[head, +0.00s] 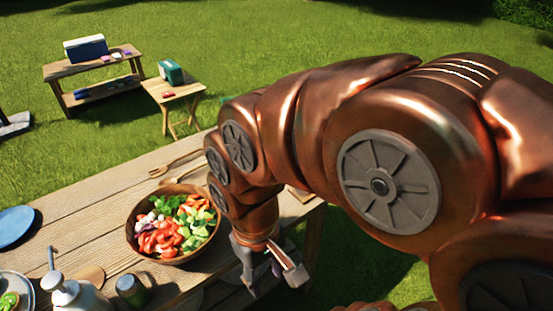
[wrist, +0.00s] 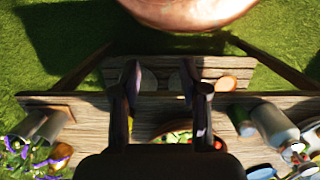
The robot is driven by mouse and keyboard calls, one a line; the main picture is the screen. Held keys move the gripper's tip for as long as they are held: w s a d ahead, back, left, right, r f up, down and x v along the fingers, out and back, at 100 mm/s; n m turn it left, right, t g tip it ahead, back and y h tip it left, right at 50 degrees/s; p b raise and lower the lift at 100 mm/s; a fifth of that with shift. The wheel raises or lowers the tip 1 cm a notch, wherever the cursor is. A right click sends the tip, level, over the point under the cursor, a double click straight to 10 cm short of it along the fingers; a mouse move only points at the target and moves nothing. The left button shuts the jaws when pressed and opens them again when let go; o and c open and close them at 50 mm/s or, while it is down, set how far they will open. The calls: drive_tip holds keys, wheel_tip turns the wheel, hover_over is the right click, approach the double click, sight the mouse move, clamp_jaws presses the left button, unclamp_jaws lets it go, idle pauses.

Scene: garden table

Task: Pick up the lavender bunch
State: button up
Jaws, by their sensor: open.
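My gripper (head: 274,284) is open at the end of my arm, over the near right part of the wooden table. In the wrist view, its two dark fingers (wrist: 159,75) are apart, with only table and bench boards seen between their tips. Purple flowers with green leaves (wrist: 28,155) show at the lower left of the wrist view, well to the side of the fingers. I cannot tell whether they are the lavender bunch. A small purplish patch shows by the fingers in the head view, too small to identify. My arm hides much of the table's right side.
A wooden salad bowl (head: 133,237) stands on the table (head: 90,207), left of my gripper. A pump bottle (head: 80,296), a dark jar (head: 131,291) and a blue plate (head: 14,226) are farther left. A grey cylinder (wrist: 42,122) lies near the flowers. Lawn surrounds the table.

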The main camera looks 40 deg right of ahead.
drive_tip(key=w+d+r+t+p, duration=0.1)
drive_tip(key=w+d+r, duration=0.4)
drive_tip(key=w, duration=0.5)
drive_tip(key=w+d+r+t, duration=0.1)
drive_tip(key=w+d+r, duration=0.1)
drive_tip(key=w+d, duration=0.6)
drive_tip(key=w+d+m, duration=0.1)
drive_tip(key=d, duration=0.5)
drive_tip(key=w+d+f+m, duration=0.1)
drive_tip(key=w+d+m, duration=0.1)
drive_tip(key=d, duration=0.4)
drive_tip(key=w+d+m, duration=0.1)
drive_tip(key=w+d, duration=0.1)
drive_tip(key=d, duration=0.5)
drive_tip(key=shift+d+f+m+p, duration=0.1)
drive_tip(key=shift+f+m+p, duration=0.2)
drive_tip(key=shift+f+m, duration=0.1)
drive_tip(key=shift+d+f, duration=0.1)
drive_tip(key=shift+d, duration=0.2)
drive_tip(key=shift+s+d+f, duration=0.1)
drive_tip(key=shift+f, duration=0.1)
wheel_tip(320, 180, down, 7)
drive_tip(key=p, duration=0.3)
drive_tip(key=shift+a+f, duration=0.15)
drive_tip(key=shift+a, duration=0.1)
clamp_jaws()
